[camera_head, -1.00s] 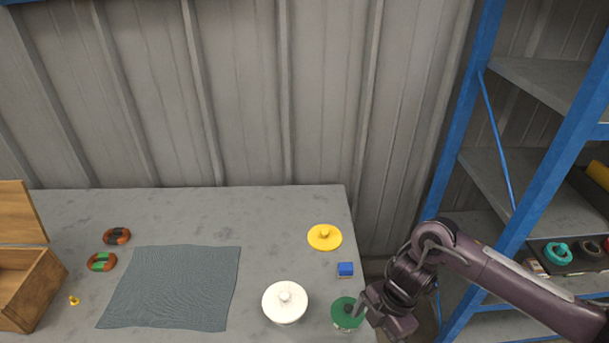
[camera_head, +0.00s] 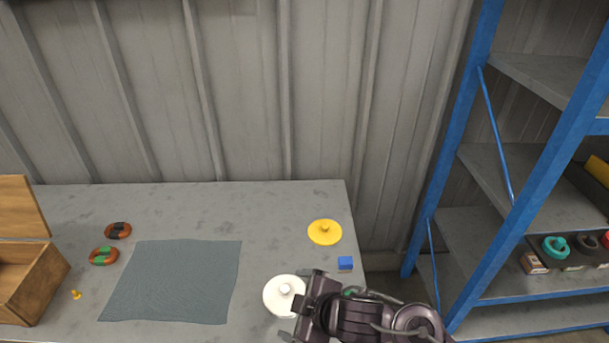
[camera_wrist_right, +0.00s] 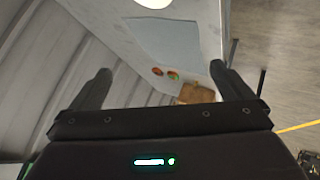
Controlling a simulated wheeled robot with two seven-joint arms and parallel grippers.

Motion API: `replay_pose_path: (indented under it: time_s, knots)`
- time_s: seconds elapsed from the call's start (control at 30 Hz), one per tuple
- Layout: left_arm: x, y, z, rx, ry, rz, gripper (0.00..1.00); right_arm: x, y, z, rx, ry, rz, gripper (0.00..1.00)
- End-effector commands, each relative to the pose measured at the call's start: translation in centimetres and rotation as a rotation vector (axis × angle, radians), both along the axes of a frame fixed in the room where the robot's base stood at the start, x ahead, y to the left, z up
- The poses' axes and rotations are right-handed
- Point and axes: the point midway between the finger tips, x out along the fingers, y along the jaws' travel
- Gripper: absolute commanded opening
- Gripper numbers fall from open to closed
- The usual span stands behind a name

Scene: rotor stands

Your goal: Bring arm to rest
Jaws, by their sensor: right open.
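My right arm reaches in from the lower right in the head view. Its gripper (camera_head: 303,307) is at the front right of the table, over the right edge of the white round stand (camera_head: 281,294). In the right wrist view the two fingers (camera_wrist_right: 158,82) are wide apart with nothing between them. The green round stand (camera_head: 350,292) is mostly hidden behind my gripper and arm. The yellow round stand (camera_head: 324,233) and a small blue block (camera_head: 345,263) stand clear behind the arm. My left gripper is not in view.
A grey cloth (camera_head: 172,282) lies flat on the table (camera_head: 265,215). Two rotor rings (camera_head: 117,231), a small yellow piece (camera_head: 76,295) and an open wooden box (camera_head: 30,285) are at the left. A blue-framed shelf (camera_head: 468,150) stands at the right. The table's back middle is clear.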

Motion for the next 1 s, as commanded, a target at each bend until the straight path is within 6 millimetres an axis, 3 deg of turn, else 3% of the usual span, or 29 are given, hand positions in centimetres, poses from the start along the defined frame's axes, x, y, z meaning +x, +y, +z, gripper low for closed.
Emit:
replay_pose_path:
  time_s: [0.1, 0.2, 0.5, 0.77, 1.0]
  knots:
    - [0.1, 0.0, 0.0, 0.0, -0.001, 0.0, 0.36, -0.4, -4.0, 1.1, 0.071, 0.09, -0.315, 1.0]
    - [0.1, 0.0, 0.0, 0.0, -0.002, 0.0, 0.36, -1.4, -8.0, 1.0, 0.087, 0.178, -0.528, 1.0]
    - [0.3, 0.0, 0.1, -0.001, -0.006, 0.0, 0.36, -6.6, -16.6, -0.8, 0.084, 0.421, -0.936, 1.0]
    - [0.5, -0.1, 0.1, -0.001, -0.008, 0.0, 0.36, -11.9, -21.3, -1.9, 0.068, 0.603, -1.175, 1.0]
    - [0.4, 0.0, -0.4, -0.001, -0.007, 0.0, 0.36, -10.0, -20.8, -8.7, 0.051, 0.611, -1.159, 1.0]
